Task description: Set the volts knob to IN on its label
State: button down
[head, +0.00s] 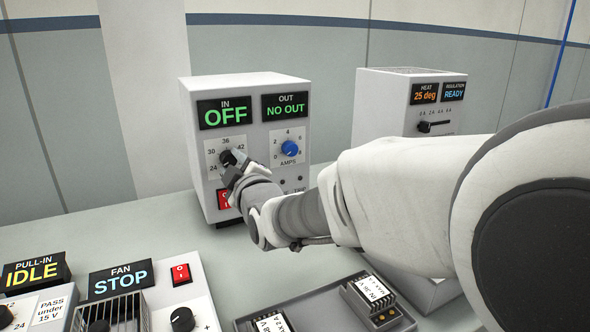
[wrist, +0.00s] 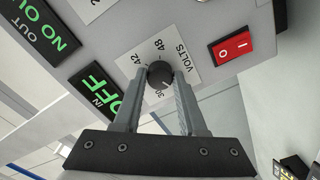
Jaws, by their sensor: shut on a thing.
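The volts knob (wrist: 160,74) is a small dark knob on a light dial plate on the front of the white supply box (head: 280,230). The dial (head: 211,146) shows 24, 30, 36 and 42 in the head view; 30, 42, 48 and VOLTS show in the wrist view. My gripper (wrist: 159,78) is shut on the knob, one finger on each side. In the head view my gripper (head: 233,165) covers part of the knob and dial. I cannot tell exactly where the pointer stands. A label block (head: 377,296) reads IN 36 V.
The box's displays read IN OFF (head: 224,113) and OUT NO OUT (head: 285,106). A blue amps knob (head: 289,148) is just right of my gripper, and a red switch (head: 222,199) is below it. A second box (head: 385,110) stands behind my arm. A tray (head: 330,318) lies in front.

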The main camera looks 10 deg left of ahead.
jog(key=shift+n, duration=0.6)
jog(key=shift+c, duration=2.3)
grip_release()
jog(key=p+v, duration=0.2)
jog(key=v, duration=1.5)
jog(key=shift+s+d, duration=0.15)
